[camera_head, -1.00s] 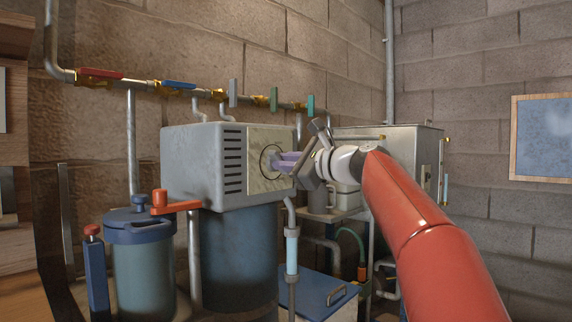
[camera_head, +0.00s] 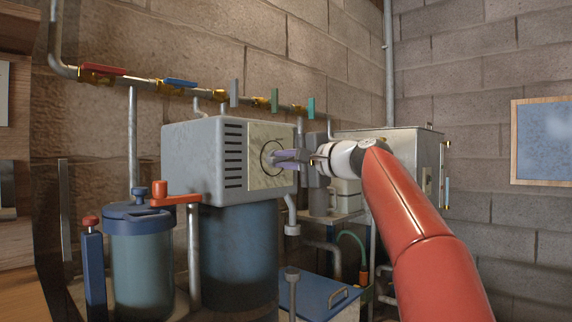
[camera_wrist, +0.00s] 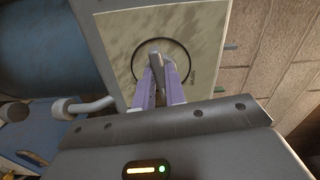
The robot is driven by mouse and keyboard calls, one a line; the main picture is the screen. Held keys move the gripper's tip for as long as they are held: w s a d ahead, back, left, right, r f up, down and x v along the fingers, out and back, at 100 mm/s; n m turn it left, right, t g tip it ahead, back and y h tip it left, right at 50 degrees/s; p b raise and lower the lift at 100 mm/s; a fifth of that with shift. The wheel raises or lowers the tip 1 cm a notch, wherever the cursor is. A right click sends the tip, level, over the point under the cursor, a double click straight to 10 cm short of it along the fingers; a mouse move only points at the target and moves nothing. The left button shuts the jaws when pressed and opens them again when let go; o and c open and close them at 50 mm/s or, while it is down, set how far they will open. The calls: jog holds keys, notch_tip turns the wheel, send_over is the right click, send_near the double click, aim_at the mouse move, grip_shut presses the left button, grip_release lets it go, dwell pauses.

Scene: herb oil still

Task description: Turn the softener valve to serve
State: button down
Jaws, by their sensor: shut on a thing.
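The softener head is a grey box (camera_head: 195,165) with side vents on top of a dark blue tank (camera_head: 238,255). Its pale, stained face plate (camera_head: 262,180) carries a dark ring around the valve. In the wrist view the face plate (camera_wrist: 207,30) shows the ring, with a grey valve lever (camera_wrist: 156,62) at its middle. My gripper (camera_head: 285,158) reaches the face plate from the right, its purple fingers at the ring. In the wrist view my gripper (camera_wrist: 160,80) has its fingers on both sides of the lever, shut on it.
A pipe above has several valve handles: red (camera_head: 100,69), blue (camera_head: 180,82), grey, green and teal. A metal cabinet (camera_head: 400,160) is behind my arm; a blue lid (camera_head: 318,298) lies below.

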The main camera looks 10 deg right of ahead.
jog(key=n+b, duration=0.1)
jog(key=n, duration=0.6)
jog(key=n+b, duration=0.1)
jog(key=n, duration=0.3)
jog(key=shift+w+d+f+b, duration=0.1)
jog(key=shift+w+f+b, duration=0.05)
jog(key=shift+f+b, duration=0.2)
jog(key=shift+n, duration=0.3)
jog(key=c, duration=1.5)
grip_release()
jog(key=shift+o, duration=0.2)
jog(key=shift+r, duration=0.1)
jog(key=shift+d, duration=0.1)
jog(key=b+v, duration=0.2)
jog(key=v, duration=0.5)
jog(key=shift+s+b, duration=0.35)
